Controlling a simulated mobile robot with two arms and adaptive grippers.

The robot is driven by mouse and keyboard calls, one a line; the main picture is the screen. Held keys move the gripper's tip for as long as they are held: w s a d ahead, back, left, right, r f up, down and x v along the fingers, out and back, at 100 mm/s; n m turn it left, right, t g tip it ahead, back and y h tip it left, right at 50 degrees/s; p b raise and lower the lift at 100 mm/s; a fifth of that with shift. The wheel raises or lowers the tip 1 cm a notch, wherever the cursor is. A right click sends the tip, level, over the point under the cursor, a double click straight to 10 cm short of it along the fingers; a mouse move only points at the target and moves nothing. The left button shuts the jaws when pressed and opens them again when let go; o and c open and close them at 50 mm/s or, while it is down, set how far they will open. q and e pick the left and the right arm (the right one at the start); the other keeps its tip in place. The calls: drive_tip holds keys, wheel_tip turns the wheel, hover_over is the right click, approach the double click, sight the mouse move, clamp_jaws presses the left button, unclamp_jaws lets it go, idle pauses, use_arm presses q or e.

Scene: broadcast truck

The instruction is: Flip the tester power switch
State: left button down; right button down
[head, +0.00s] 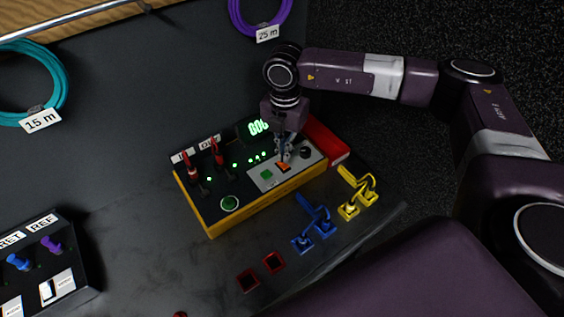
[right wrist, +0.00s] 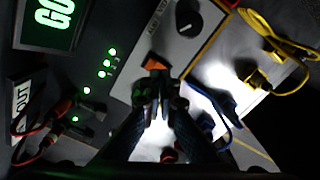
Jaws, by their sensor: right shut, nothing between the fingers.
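The tester (head: 213,217) is a yellow-sided box with a dark top, standing on the dark bench. Its green display (head: 258,127) is lit, as are several small green lights. An orange rocker switch (head: 284,168) sits on its pale grey panel; in the right wrist view it shows just beyond my fingertips (right wrist: 153,62). My right gripper (head: 283,157) points down over this panel, shut and empty, with its tips (right wrist: 158,82) very near the switch. I cannot tell whether they touch it. My left gripper is not in view.
Red leads (head: 217,150) stand at the tester's left. Blue (head: 318,222) and yellow (head: 355,192) plugs lie in front. A dark box (head: 40,262) stands at lower left.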

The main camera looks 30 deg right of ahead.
sight(284, 166)
drive_tip(key=shift+f+b, duration=1.15)
drive_tip(key=shift+f, duration=0.3)
idle(0.6)
drive_tip(key=shift+s, duration=0.1)
drive_tip(key=shift+r+p, duration=0.65)
drive_tip(key=shift+r, duration=0.2)
drive_tip(key=shift+r+p, duration=1.5)
drive_tip(key=shift+r, duration=1.2)
